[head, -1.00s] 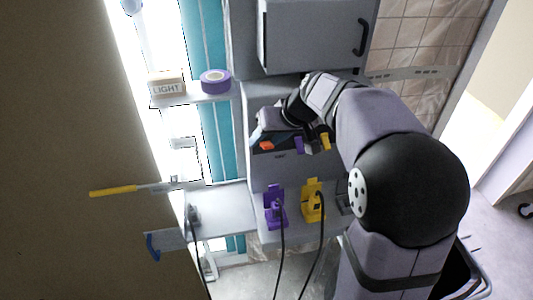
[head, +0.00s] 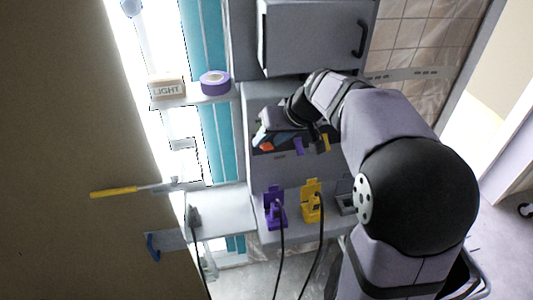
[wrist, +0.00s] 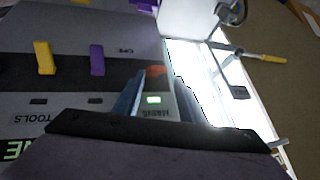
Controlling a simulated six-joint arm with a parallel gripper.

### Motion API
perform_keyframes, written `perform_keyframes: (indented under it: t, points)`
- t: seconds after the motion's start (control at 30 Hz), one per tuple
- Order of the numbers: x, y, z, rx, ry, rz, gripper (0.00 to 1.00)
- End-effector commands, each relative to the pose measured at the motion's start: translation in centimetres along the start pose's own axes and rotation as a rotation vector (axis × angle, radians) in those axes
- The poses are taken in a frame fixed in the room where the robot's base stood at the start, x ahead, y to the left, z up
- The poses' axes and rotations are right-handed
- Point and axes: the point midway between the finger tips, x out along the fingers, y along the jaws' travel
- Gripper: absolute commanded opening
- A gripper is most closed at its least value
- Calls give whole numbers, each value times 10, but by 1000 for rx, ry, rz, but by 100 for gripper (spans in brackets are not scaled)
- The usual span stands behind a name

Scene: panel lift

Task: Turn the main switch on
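The main switch is the orange-red lever (wrist: 155,71) on the sloping panel (wrist: 122,48); it also shows in the head view (head: 267,147). In the wrist view, a green lamp (wrist: 154,100) glows beside an upside-down label that seems to read MAINS. My gripper (wrist: 157,75) is open, with one finger on each side of the orange-red lever; I cannot tell whether either touches it. In the head view my gripper (head: 262,138) is at the panel's left end and partly hides the lever.
A purple lever (wrist: 97,60) and a yellow lever (wrist: 44,58) stand along the same dark strip. Below are a purple socket (head: 274,207) and a yellow socket (head: 311,201) with black cables. A shelf (head: 205,99) holds a purple tape roll (head: 214,82) and a LIGHT box (head: 166,87).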

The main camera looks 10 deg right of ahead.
Motion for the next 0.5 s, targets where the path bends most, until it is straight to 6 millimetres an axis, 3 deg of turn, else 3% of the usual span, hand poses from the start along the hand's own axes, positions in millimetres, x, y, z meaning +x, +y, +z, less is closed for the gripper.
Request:
perform_keyframes:
  t: [0.5]
  points:
    - [-47, 0, -1, 1, 1, 2, 38]
